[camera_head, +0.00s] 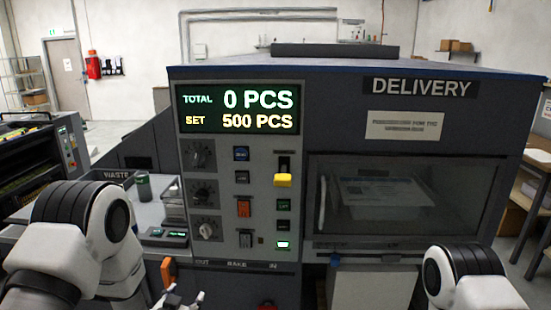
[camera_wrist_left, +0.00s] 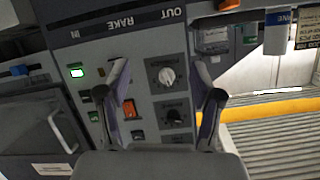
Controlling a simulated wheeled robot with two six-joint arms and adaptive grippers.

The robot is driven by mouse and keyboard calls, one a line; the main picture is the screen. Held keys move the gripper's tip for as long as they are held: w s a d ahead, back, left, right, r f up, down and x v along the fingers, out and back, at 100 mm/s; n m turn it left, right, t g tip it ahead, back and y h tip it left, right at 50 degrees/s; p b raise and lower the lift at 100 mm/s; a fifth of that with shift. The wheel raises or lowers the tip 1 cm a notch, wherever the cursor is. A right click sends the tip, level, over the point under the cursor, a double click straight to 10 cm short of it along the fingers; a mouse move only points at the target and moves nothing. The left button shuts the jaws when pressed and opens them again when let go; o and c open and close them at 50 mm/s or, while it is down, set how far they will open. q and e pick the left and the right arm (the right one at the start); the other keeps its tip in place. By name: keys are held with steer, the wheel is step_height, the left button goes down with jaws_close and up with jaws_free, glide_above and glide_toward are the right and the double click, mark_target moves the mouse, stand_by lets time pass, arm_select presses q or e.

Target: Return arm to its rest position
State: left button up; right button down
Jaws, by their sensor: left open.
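My left arm (camera_head: 95,235) comes in from the lower left in the head view. My left gripper (camera_head: 182,299) shows at the bottom edge, partly cut off, below the machine's control panel. In the left wrist view my left gripper (camera_wrist_left: 163,75) is open, with its two fingers apart and nothing between them. The control panel (camera_wrist_left: 140,50) lies beyond the fingers, upside down in that view. My right arm (camera_head: 465,280) shows at the lower right in the head view; its gripper is out of sight.
The machine's control panel (camera_head: 222,180) has knobs, switches and a lit display (camera_head: 238,109) reading 0 PCS. A delivery window (camera_head: 405,200) is to its right. An orange handle (camera_head: 168,272) sticks out near my left gripper.

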arm_select(q)
steer(key=s+f+g, duration=0.5)
steer(key=s+f, duration=0.6)
steer(key=f, duration=0.1)
steer(key=s+f+n+g, duration=0.1)
steer(key=s+f+g, duration=0.2)
steer(key=s, duration=1)
steer(key=s+f+n+g, duration=0.2)
steer(key=s+f+g, duration=0.2)
steer(key=s, duration=0.9)
steer(key=shift+s+a+f+g, duration=0.15)
steer(key=shift+s+a+g, duration=0.2)
steer(key=shift+g, duration=0.75)
